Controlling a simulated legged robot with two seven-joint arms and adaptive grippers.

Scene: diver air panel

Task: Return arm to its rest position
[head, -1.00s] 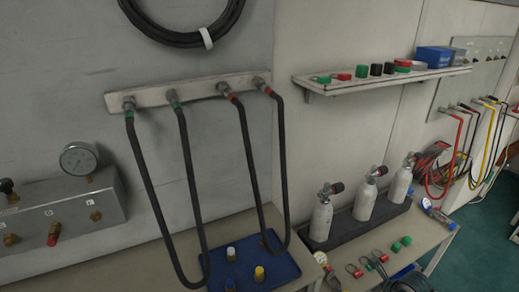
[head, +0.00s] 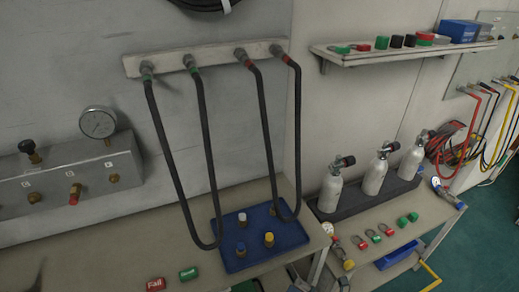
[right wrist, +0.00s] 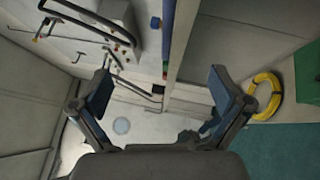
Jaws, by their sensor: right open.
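My right gripper (right wrist: 161,90) is open in the right wrist view, its two dark blue finger pads wide apart with nothing between them. In the head view, only dark parts that look like this gripper (head: 272,283) show at the bottom edge, by the bench front. They seem clear of the blue tray (head: 233,261). The rest of the right arm is hidden in the head view. My left gripper is not clearly seen; a faint dark shape at the lower left cannot be identified.
Dark hoses (head: 207,150) hang in loops from a wall rail (head: 215,58) to the tray. A gauge box (head: 75,175) is at left. Red (head: 155,284) and green (head: 188,273) tags lie on the bench front. Several cylinders (head: 331,190) stand at right. A yellow coil (right wrist: 265,95) shows in the wrist view.

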